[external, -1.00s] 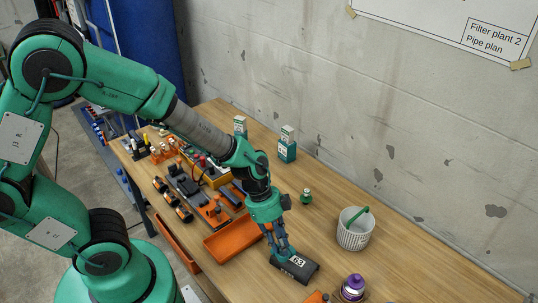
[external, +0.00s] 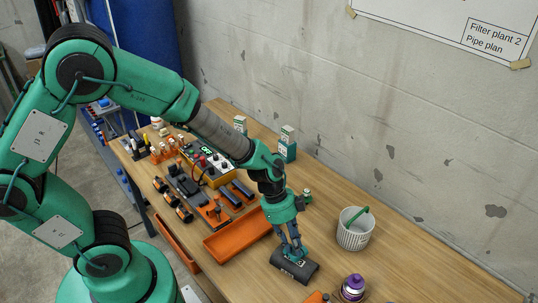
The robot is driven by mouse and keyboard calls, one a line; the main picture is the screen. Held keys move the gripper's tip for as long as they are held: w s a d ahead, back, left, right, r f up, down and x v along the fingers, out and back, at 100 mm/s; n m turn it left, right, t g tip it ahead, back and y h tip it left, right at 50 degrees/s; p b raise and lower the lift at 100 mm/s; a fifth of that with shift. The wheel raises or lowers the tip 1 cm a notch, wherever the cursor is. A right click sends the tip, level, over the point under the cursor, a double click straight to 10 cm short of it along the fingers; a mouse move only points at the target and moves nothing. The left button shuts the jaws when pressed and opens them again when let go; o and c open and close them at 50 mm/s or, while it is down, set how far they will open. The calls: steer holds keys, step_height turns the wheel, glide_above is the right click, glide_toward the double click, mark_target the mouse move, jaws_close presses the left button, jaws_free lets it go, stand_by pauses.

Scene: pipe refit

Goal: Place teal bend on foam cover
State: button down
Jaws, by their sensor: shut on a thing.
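The foam cover (external: 307,271), a dark block, lies on the wooden bench at the lower middle of the external view. My gripper (external: 293,249) points down at the far side of the cover, with its fingers over the top face. I cannot tell whether the piece touches the cover. The cover's white label is mostly hidden behind the fingers.
An orange tray (external: 215,249) lies left of the cover. A pale ribbed bucket (external: 353,238) and a purple-capped bottle (external: 352,286) stand to the right. A small green fitting (external: 307,196) stands behind my wrist. Bare bench lies between cover and bucket.

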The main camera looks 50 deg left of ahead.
steer(key=shift+f, duration=1)
steer(key=shift+f+b, duration=0.15)
steer(key=shift+b, duration=0.25)
steer(key=c, duration=1.5)
jaws_free()
steer(key=shift+c, duration=0.2)
steer(key=shift+r, duration=0.2)
steer(key=p+v, duration=0.2)
steer(key=v, duration=1)
steer(key=shift+p, duration=0.35)
